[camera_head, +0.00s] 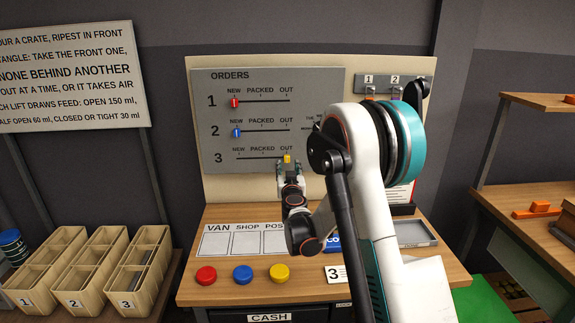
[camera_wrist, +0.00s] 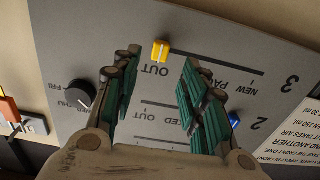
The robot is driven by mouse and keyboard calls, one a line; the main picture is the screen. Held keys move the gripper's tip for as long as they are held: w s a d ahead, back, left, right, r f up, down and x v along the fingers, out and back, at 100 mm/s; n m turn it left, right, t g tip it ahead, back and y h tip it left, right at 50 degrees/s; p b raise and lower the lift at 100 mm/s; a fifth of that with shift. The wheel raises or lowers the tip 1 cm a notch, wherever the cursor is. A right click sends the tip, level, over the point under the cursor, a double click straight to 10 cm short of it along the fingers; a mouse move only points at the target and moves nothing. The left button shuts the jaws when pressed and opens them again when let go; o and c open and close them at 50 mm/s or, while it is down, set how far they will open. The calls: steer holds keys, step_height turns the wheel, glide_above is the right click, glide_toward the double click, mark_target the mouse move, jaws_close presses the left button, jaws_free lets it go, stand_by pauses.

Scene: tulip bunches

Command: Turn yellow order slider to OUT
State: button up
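The yellow order slider (camera_head: 287,158) is on row 3 of the grey ORDERS board (camera_head: 330,85), at the right end of its track under OUT. In the wrist view the board appears upside down, and the yellow slider (camera_wrist: 161,50) sits at the track end beside the word OUT. My gripper (camera_head: 289,168) is in front of the board at this slider. In the wrist view its two green-padded fingers (camera_wrist: 161,62) are spread, with the slider between and just beyond the tips. No contact with the slider shows.
The red slider (camera_head: 235,102) and blue slider (camera_head: 237,132) stand at NEW on rows 1 and 2. A black dial (camera_wrist: 79,94) is near one finger. Red, blue and yellow buttons (camera_head: 280,273) are on the counter below. My arm hides the board's right part.

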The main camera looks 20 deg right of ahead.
steer(key=shift+v, duration=2.8)
steer(key=s+r+m+g, duration=0.1)
steer(key=s+r+g, duration=0.3)
steer(key=s, duration=0.5)
steer(key=s+r+g, duration=0.1)
steer(key=s+r, duration=0.5)
steer(key=s, duration=0.2)
steer(key=s+a+f+n+g+y, duration=0.1)
steer(key=s+a, duration=0.3)
steer(key=s, duration=0.4)
steer(key=s+a+f+n+g+y, duration=0.2)
steer(key=s+a+f, duration=0.2)
steer(key=s, duration=0.5)
steer(key=s+a+f+n+g+y, duration=0.1)
steer(key=s+a+f+g+y, duration=0.1)
steer(key=s+a, duration=0.3)
steer(key=s, duration=0.4)
steer(key=shift+s+a+f+n+y, duration=0.2)
steer(key=shift+f+n+y, duration=0.1)
